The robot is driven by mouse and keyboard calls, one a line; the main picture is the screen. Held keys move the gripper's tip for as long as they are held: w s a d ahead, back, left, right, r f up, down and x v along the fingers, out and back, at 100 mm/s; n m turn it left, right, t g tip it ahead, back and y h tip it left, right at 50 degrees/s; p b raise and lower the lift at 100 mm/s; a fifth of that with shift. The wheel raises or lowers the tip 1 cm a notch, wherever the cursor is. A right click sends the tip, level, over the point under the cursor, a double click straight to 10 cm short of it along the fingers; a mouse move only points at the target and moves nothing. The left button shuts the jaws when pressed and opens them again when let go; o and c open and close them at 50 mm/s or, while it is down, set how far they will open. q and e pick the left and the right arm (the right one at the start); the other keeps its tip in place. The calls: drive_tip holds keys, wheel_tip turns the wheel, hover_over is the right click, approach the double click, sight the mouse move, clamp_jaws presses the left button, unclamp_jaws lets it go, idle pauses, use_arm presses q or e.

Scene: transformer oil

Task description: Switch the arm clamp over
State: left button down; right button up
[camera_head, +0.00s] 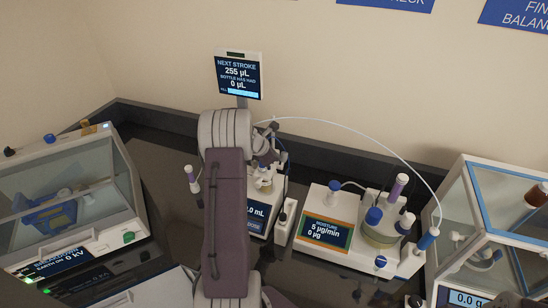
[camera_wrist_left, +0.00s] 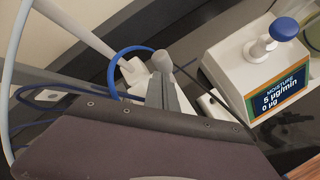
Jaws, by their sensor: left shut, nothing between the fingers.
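My left arm reaches up across the middle of the head view and bends over at the top. Its gripper (camera_head: 264,154) is small and partly hidden there, above the dosing unit (camera_head: 258,216) with the mL display. In the left wrist view my grey gripper fingers (camera_wrist_left: 165,78) are together and empty, beside white fittings and a blue tube loop (camera_wrist_left: 118,68). The arm clamp cannot be told apart from these fittings. My arm link hides much of the dosing unit. My right gripper is not in view.
The moisture meter (camera_head: 325,223) stands right of the dosing unit, with a glass vessel (camera_head: 380,228) beside it. A thin white tube arches over both. The breakdown tester (camera_head: 70,195) is at left, a glass balance case (camera_head: 490,225) at right. A display (camera_head: 239,75) rises behind.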

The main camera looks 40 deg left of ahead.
use_arm(q)
drive_tip(key=shift+s+r+p, duration=0.2)
drive_tip(key=shift+r+p, duration=0.1)
drive_tip(key=shift+r, duration=0.15)
drive_tip(key=shift+r+p, duration=0.45)
drive_tip(key=shift+r, duration=0.05)
drive_tip(key=shift+f, duration=0.1)
drive_tip(key=b+v, duration=0.1)
drive_tip(key=v, duration=0.8)
drive_tip(key=shift+b, duration=0.3)
drive_tip(key=shift+w, duration=0.1)
